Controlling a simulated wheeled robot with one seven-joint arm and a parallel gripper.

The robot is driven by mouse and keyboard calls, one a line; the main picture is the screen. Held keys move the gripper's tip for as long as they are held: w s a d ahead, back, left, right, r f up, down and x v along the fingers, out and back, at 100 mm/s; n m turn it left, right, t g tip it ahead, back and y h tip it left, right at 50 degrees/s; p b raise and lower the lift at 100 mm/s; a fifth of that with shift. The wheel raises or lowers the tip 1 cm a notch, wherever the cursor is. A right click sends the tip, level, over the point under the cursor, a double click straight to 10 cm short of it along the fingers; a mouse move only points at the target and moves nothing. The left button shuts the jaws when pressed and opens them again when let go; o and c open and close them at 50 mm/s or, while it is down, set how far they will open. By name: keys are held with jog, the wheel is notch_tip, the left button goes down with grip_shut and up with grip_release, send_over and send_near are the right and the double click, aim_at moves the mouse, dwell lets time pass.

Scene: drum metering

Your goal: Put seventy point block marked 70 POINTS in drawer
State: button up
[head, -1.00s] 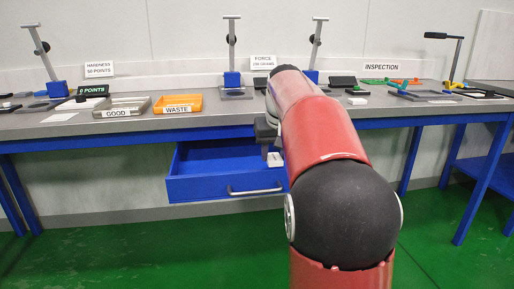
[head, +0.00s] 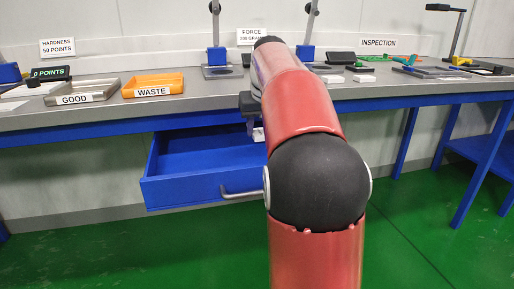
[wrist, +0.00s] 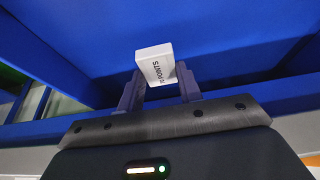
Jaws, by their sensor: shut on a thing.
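The white block (wrist: 155,62) has dark lettering ending in "POINTS"; its number is hard to read. My gripper (wrist: 160,83) is shut on it, with a finger on each side. In the head view the block (head: 258,134) shows partly beside my arm, below the dark gripper (head: 250,118). The blue drawer (head: 195,188) is pulled open under the bench. The block is near the drawer's right part, at about the height of its upper rim or above. In the wrist view blue drawer surfaces (wrist: 90,35) lie behind the block. My arm hides the drawer's right end.
The grey bench top (head: 215,92) is above and behind the drawer. On it stand a GOOD tray (head: 85,98), an orange WASTE tray (head: 152,92) and a black points display (head: 50,73). The drawer's visible interior (head: 200,150) looks empty. A grey handle (head: 240,193) sticks out in front.

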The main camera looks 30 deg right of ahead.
aim_at(261, 134)
jog(key=shift+f+b, duration=2.25)
jog(key=shift+f, duration=0.2)
jog(key=shift+r, duration=0.2)
jog(key=shift+f, duration=0.15)
jog(key=o, duration=1)
jog(key=shift+c, duration=0.2)
jog(key=p+v, duration=0.4)
jog(key=v, duration=0.8)
jog(key=shift+s, duration=0.1)
